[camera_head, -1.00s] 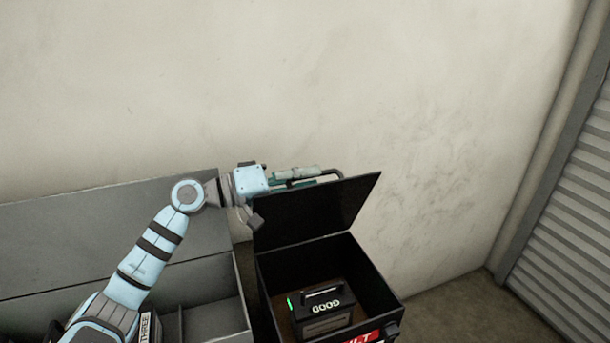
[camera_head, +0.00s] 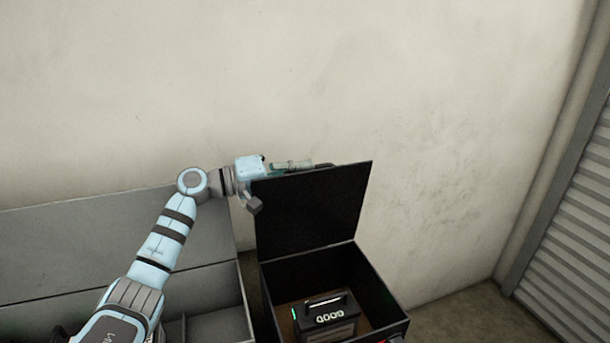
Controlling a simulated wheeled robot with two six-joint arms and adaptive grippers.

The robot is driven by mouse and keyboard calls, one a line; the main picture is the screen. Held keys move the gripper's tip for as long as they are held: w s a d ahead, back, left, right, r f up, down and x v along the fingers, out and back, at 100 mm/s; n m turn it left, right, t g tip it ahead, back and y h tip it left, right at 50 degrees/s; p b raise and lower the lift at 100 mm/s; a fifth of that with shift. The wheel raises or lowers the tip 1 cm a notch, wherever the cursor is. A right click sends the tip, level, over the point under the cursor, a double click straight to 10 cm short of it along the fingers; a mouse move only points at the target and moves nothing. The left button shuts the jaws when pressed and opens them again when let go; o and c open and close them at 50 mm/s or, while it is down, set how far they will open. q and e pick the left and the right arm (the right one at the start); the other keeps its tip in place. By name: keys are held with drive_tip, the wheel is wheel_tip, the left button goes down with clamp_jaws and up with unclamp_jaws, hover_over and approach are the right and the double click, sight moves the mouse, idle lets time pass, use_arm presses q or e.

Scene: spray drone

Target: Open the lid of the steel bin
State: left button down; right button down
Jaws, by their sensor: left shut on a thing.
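The steel bin (camera_head: 384,297) is a dark box at the lower middle, with its lid (camera_head: 312,208) standing up steeply at the back, so the inside shows. My left gripper (camera_head: 308,167) is at the lid's top edge, shut on the lid's handle (camera_head: 322,166), which is mostly hidden behind the lid and fingers. A dark battery-like block (camera_head: 326,316) marked "GOOD", with a green light, sits inside the bin. My right gripper is not in view.
A grey open container (camera_head: 215,328) with its own raised lid (camera_head: 100,243) stands left of the bin. A pale wall (camera_head: 440,130) is close behind. A ribbed shutter (camera_head: 572,215) is at the right, with clear floor (camera_head: 470,318) before it.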

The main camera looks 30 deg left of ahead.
use_arm(q)
drive_tip(key=c, duration=1.7)
unclamp_jaws()
drive_tip(key=shift+s+d, duration=0.15)
drive_tip(key=shift+f, duration=0.1)
drive_tip(key=shift+w+a, duration=0.2)
drive_tip(key=shift+a, duration=0.1)
drive_tip(key=v, duration=1.2)
